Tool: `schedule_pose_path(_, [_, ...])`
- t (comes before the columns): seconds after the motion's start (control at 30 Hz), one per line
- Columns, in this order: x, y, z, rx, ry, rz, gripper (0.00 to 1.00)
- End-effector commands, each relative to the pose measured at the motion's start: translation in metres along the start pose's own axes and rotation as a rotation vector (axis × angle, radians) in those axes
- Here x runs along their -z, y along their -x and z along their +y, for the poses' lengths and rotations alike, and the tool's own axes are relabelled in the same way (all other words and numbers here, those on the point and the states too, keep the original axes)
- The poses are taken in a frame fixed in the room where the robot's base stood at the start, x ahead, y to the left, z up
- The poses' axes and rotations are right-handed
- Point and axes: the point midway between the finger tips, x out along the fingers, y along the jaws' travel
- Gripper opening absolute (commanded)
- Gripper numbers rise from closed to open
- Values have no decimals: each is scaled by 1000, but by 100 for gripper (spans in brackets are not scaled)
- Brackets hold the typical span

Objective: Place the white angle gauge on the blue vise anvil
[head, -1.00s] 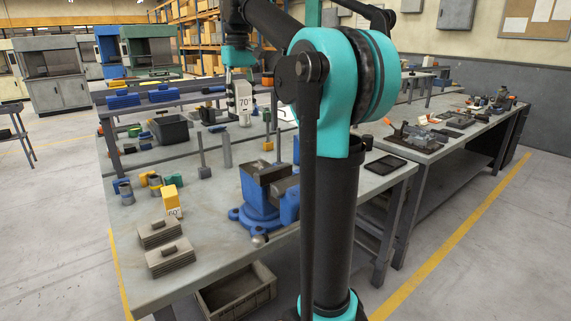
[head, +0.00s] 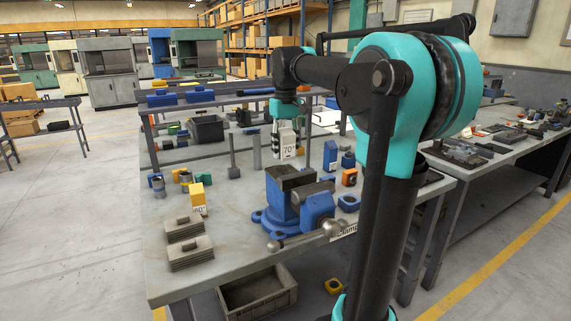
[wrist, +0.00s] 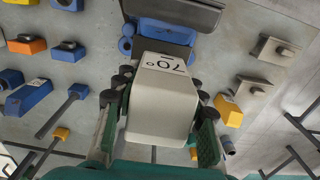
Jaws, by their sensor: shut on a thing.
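The white angle gauge (head: 288,142), marked 70°, is in my gripper (head: 287,118), upright above the bench behind the vise. In the wrist view the gauge (wrist: 162,95) sits between the two fingers of my gripper (wrist: 160,105), which are shut on its sides. The blue vise (head: 285,208) stands near the bench's front edge, with a dark flat top and a long handle. In the wrist view the dark top of the vise (wrist: 175,12) shows at the upper edge, beyond the gauge. The gauge is apart from the vise.
A yellow 60° gauge (head: 198,196) and stacked grey plates (head: 190,252) stand left of the vise. A blue block (head: 330,156) and an orange block (head: 349,177) stand to its right. A black bin (head: 207,128) is behind.

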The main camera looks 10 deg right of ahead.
Motion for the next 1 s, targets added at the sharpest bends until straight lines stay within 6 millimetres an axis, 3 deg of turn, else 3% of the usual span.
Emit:
schedule_pose_path(0.27, [0, -20, 0, 0, 0, 0, 7])
schedule_pose_path(0.5, [0, -50, 0, 0, 0, 0, 7])
schedule_pose_path(0.87, [0, -54, 0, 0, 0, 0, 7])
schedule_pose_path(0.9, [0, -54, 0, 0, 0, 0, 44])
schedule_pose_path(1.0, [0, -54, 0, 0, 0, 0, 57])
